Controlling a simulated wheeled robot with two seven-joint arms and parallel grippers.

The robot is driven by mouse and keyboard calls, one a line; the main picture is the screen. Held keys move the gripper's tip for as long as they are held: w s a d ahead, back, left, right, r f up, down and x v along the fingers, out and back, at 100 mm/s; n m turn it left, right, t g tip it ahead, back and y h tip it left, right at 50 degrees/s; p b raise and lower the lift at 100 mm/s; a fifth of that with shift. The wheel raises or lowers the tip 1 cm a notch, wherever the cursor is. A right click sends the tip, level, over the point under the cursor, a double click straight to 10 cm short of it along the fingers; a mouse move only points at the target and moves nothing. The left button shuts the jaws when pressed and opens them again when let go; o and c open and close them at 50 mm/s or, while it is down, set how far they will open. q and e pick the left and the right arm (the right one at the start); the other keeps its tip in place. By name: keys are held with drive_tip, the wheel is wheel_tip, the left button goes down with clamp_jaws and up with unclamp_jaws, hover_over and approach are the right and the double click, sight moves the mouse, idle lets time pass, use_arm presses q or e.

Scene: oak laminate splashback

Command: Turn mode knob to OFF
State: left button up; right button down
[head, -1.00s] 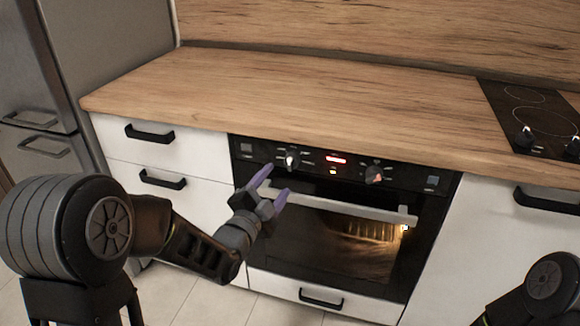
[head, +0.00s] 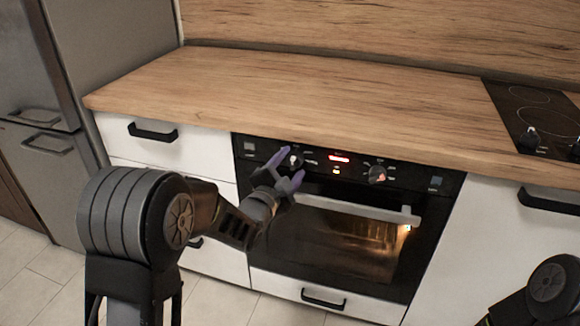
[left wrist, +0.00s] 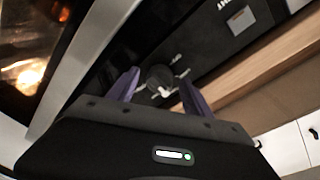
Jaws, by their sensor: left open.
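The oven's left knob (head: 295,158) is a dark round dial with a light front on the black control panel. The right knob (head: 377,174) is beyond a red lit display. I cannot read which one is the mode knob. My left gripper (head: 292,166) is open, its purple fingers right at the left knob and partly covering it. In the left wrist view, a dark knob (left wrist: 160,77) with a light pointer shows between the two open fingers, near their tips; whether they touch it I cannot tell. My right gripper is out of view.
The oven door handle (head: 358,208) is a pale bar under the panel, close below my left gripper. The wooden worktop (head: 300,95) overhangs above. White drawers with black handles flank the oven. A hob (head: 540,118) with knobs is at right.

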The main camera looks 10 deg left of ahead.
use_arm(q)
clamp_jaws()
idle(0.6)
